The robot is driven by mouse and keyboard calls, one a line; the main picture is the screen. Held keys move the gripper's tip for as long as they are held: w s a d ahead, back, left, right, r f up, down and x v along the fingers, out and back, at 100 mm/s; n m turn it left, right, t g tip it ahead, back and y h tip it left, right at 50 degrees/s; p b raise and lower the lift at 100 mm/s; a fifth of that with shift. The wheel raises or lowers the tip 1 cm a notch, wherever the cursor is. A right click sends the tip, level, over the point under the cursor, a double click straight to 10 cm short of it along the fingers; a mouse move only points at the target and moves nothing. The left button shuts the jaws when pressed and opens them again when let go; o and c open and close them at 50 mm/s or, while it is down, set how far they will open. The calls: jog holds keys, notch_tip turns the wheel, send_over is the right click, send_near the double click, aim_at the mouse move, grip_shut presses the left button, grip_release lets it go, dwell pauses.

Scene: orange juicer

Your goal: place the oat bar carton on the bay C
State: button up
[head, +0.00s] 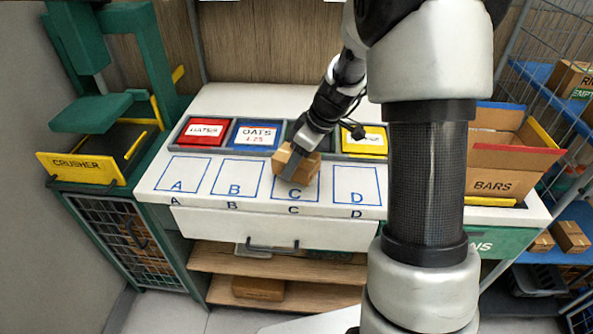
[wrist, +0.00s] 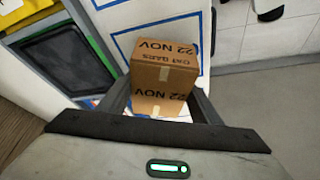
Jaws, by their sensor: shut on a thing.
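The oat bar carton (head: 297,172) is a small brown box in the head view, over bay C (head: 296,197), a blue outlined square marked C on the white counter. My gripper (head: 298,160) is shut on the carton from above. In the wrist view the carton (wrist: 164,75) shows printing "22 NOV" and "OAT BARS" between the two fingers of my gripper (wrist: 160,104). The carton covers much of bay C. I cannot tell whether it touches the counter.
Bays A (head: 184,174), B (head: 236,179) and D (head: 357,185) are empty. Coloured bins, including a red one (head: 202,131) and a yellow one (head: 362,141), stand behind the bays. An open BARS box (head: 505,172) is at the right, a green crusher (head: 95,115) at the left.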

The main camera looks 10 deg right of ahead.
jog(key=shift+f, duration=1.65)
jog(key=shift+f+b, duration=0.2)
jog(key=shift+b, duration=0.15)
jog(key=o, duration=1.2)
jog(key=shift+r, duration=0.1)
